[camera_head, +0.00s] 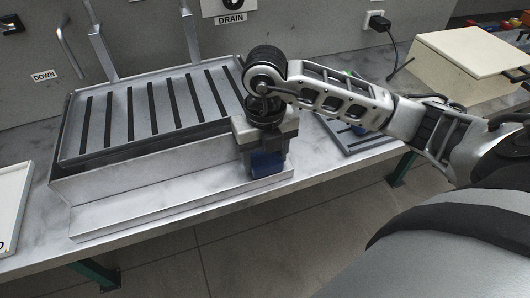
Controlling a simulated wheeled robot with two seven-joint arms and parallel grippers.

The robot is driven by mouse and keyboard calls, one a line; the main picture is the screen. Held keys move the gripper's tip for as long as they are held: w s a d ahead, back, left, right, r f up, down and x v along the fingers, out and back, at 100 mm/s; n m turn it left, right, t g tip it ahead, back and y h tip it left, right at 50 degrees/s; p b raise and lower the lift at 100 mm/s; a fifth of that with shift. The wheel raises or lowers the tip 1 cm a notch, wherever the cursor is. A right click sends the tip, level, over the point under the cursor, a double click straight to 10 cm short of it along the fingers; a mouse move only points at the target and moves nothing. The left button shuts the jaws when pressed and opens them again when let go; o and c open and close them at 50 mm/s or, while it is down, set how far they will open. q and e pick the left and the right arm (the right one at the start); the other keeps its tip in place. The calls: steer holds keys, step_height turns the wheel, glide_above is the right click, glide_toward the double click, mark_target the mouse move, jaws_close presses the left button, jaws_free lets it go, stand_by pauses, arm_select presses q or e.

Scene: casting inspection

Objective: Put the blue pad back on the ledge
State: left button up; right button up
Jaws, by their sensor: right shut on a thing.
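The blue pad (266,165) is in my right gripper (264,148), which points down and is shut on it. The pad is at the right end of the ledge (160,216), a long pale metal strip along the front of the slotted metal tank. I cannot tell whether the pad touches the ledge or hangs just above it. The gripper body hides the pad's upper part. My left gripper is not in view.
The tank with its slotted top (150,112) stands behind the ledge. A grey tray (372,146) lies to the right, partly behind my right arm. A cream box (468,58) stands at the far right, and a white tray (12,205) at the left edge. The rest of the ledge is clear.

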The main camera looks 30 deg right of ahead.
mark_target(262, 157)
steer(key=o, duration=0.9)
steer(key=shift+f, duration=0.1)
steer(key=shift+r+p, duration=0.2)
steer(key=shift+p, duration=0.15)
steer(key=shift+w+r, duration=0.1)
steer(key=shift+r, duration=0.25)
steer(key=r, duration=0.2)
steer(key=r+b, duration=0.1)
steer(key=shift+w+a+r, duration=0.1)
steer(key=shift+a+r, duration=0.05)
steer(key=shift+a, duration=0.1)
step_height(262, 157, up, 12)
steer(key=shift+a+f+p, duration=0.1)
steer(key=shift+f+p, duration=0.05)
steer(key=shift+p, duration=1)
